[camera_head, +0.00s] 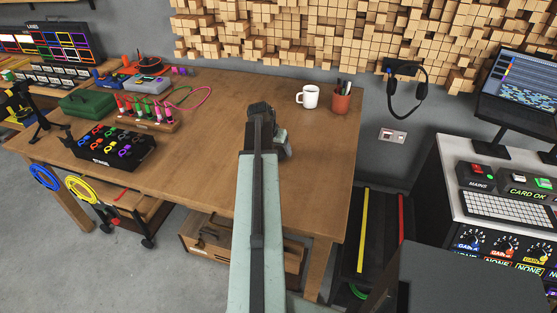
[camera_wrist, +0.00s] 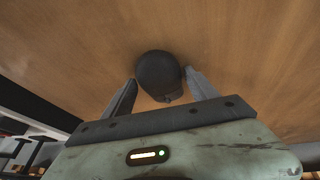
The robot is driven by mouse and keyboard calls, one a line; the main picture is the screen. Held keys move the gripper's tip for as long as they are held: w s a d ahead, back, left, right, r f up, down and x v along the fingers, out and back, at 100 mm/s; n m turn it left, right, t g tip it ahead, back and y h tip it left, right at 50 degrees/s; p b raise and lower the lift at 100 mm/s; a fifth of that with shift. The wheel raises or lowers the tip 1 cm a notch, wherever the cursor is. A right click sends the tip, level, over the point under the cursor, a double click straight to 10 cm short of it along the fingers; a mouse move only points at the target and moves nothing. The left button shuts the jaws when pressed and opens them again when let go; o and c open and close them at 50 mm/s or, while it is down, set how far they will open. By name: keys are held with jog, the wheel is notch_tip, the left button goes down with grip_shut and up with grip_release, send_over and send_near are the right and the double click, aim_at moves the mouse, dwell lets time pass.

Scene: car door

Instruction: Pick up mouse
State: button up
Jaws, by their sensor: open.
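The mouse (camera_wrist: 158,68) is a dark, rounded shape on the brown wooden tabletop in the wrist view. My gripper (camera_wrist: 160,78) is open, with one grey finger on each side of the near part of the mouse. The right fingertip looks very close to it, and I cannot tell whether it touches. In the head view my arm reaches out over the wooden table (camera_head: 205,130), and its dark end covers that spot. I cannot make out the mouse there.
A white mug (camera_head: 308,97) and a brown pen cup (camera_head: 341,99) stand right of my arm's end. A black case with coloured cables (camera_head: 112,148), a green case (camera_head: 87,101) and a cable rack (camera_head: 148,120) stand at the left. The table between is clear.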

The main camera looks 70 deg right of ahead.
jog(key=c, duration=1.2)
jog(key=shift+r, duration=0.1)
